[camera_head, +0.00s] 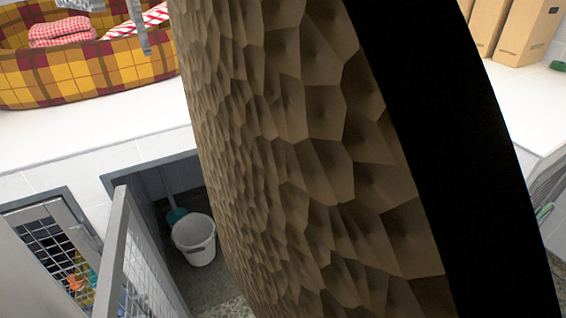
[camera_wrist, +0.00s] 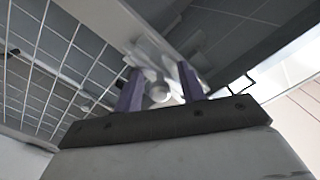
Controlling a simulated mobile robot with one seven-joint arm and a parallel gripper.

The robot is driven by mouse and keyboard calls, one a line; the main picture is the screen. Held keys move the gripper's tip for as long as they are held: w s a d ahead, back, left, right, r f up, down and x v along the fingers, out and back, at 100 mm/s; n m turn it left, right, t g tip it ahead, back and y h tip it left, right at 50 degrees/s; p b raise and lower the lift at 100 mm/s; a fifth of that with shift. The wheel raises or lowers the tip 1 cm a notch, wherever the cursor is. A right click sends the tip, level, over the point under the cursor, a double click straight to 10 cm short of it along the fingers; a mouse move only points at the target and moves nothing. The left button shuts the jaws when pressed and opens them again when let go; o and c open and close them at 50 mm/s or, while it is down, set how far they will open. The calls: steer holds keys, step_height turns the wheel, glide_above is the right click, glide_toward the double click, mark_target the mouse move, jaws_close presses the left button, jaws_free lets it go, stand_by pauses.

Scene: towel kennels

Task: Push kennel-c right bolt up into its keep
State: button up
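In the wrist view, the two purple fingers of my gripper (camera_wrist: 160,78) are spread apart. A pale metal fitting with a round end (camera_wrist: 159,93), which looks like a bolt, lies between them; whether the fingers touch it is not clear. It sits by a grey door frame bar (camera_wrist: 105,22) beside wire mesh (camera_wrist: 50,70). Its keep cannot be made out. In the head view, my gripper does not show. A mesh kennel door (camera_head: 50,240) with a grey frame is at lower left. Which kennel is kennel-c cannot be told.
A large brown faceted surface (camera_head: 290,150) blocks the middle of the head view. A grey-framed door (camera_head: 114,250) stands open before a compartment holding a white bucket (camera_head: 195,240). A plaid basket (camera_head: 100,65) with towels and cardboard boxes (camera_head: 525,32) stand on the white counter (camera_head: 80,135).

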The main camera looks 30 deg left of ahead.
mark_target(280, 150)
steer(key=shift+c, duration=0.2)
jaws_close()
steer(key=shift+r+p, duration=0.75)
steer(key=shift+r, duration=1.2)
steer(key=shift+o, duration=0.2)
jaws_free()
steer(key=shift+f, duration=0.1)
